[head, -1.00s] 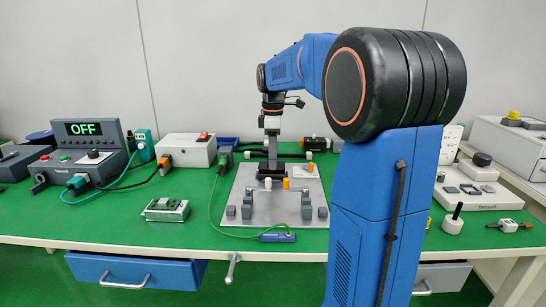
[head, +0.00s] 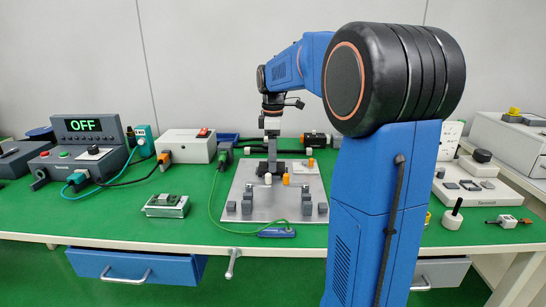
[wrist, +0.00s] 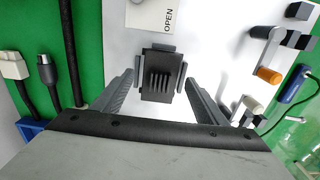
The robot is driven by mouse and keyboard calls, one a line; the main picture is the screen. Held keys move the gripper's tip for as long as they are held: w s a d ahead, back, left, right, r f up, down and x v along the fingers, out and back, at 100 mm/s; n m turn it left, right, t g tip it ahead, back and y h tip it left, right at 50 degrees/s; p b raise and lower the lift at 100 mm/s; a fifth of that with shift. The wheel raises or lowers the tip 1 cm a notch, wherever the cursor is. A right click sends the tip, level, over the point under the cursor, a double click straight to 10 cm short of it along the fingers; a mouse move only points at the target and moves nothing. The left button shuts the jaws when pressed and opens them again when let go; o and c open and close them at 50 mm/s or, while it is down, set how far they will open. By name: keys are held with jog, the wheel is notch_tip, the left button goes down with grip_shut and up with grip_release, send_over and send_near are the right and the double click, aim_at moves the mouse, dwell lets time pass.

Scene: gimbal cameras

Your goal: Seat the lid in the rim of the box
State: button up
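A dark ribbed block (wrist: 158,84) sits on the pale plate in the wrist view, with grey pieces along its left, right and far sides. I cannot tell whether the ribbed part is the lid or the box. My gripper (wrist: 158,80) has its two grey fingers apart, one on each side of the block, with pale plate visible between fingers and block. In the head view my gripper (head: 272,165) points down at the back of the plate, over dark parts that blend with it. The lid and the box cannot be told apart there.
The plate (head: 260,208) also bears grey blocks (head: 306,200), an orange knob (head: 286,179) and a white knob (head: 268,178). An OPEN label (wrist: 157,15) lies beyond the block. Cables (wrist: 47,72) run left of it. A green cable (head: 213,200) skirts the plate.

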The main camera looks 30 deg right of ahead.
jog(key=shift+r, duration=0.15)
notch_tip(320, 180, up, 17)
dwell(0.6)
dwell(0.5)
